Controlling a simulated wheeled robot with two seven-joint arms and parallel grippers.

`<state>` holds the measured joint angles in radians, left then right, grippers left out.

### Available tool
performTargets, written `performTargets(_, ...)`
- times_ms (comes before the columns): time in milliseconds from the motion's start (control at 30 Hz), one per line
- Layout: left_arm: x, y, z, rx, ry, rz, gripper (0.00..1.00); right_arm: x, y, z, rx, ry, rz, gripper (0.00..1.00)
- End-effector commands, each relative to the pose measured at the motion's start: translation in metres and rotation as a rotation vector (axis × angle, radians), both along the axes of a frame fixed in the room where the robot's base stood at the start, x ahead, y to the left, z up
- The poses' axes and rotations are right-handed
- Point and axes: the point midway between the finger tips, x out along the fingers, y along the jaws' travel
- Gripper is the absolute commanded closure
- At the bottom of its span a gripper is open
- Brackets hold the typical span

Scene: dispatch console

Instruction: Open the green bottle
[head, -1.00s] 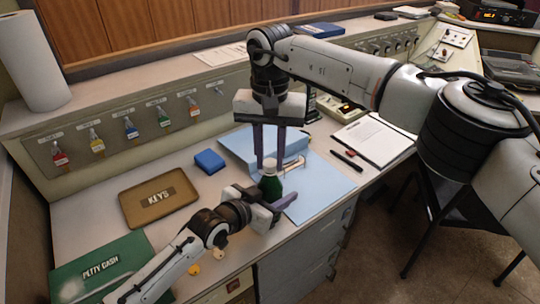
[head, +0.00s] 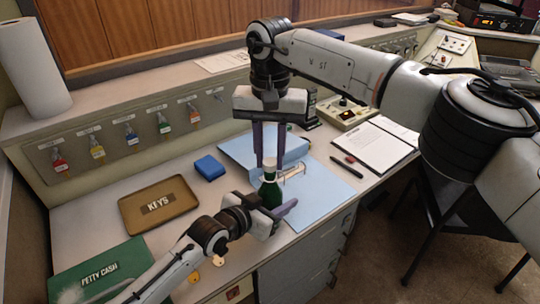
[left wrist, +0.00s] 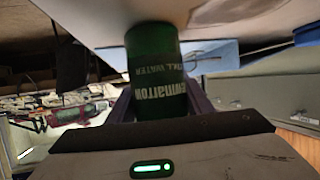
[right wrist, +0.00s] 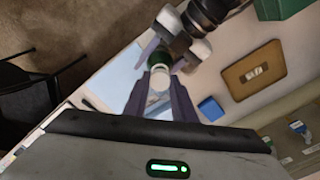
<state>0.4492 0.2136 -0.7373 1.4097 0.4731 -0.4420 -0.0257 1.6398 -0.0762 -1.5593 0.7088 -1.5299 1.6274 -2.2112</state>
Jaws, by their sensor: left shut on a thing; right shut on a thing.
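The green bottle (head: 270,190) stands upright over the desk's front part, its pale lettering showing in the left wrist view (left wrist: 158,75). My left gripper (head: 278,209) comes in from the side and is shut on the bottle's body. The white cap (head: 270,162) is at the top of the bottle. My right gripper (head: 270,164) points down from above, its fingers shut on the cap. In the right wrist view the cap (right wrist: 160,79) sits between the fingertips, in line with the bottle. I cannot tell whether the cap is still seated on the neck.
A blue folder (head: 325,185) lies behind and right of the bottle. A brown KEYS tray (head: 130,217), a blue box (head: 210,167) and a green petty cash box (head: 120,262) are to the left. A clipboard (head: 375,143) and pens lie right. Key hooks line the back panel.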

Motion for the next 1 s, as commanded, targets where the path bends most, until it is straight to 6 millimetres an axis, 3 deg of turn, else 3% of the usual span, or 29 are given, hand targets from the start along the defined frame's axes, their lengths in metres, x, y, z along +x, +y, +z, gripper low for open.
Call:
performTargets(167,0.000,0.000,-0.001,0.001,0.001,0.000,1.00,0.000,0.000,0.004,0.000,-0.001,0.000,1.00)
performTargets(467,0.000,0.000,-0.001,0.001,0.001,0.000,1.00,0.001,0.000,0.038,0.000,-0.002,-0.002,1.00)
performTargets(667,0.000,0.000,-0.001,0.001,0.001,0.000,1.00,0.000,0.000,0.040,0.000,0.000,0.000,1.00)
performTargets(700,0.000,0.000,-0.001,0.001,0.001,0.000,0.52,0.000,0.000,0.040,0.000,0.000,0.000,1.00)
performTargets(833,0.000,0.000,-0.001,0.001,0.001,0.000,0.32,0.000,0.000,0.040,0.000,0.000,0.000,1.00)
performTargets(1000,0.000,0.000,0.000,0.001,0.001,0.000,0.32,0.000,0.000,0.040,0.000,0.000,0.000,1.00)
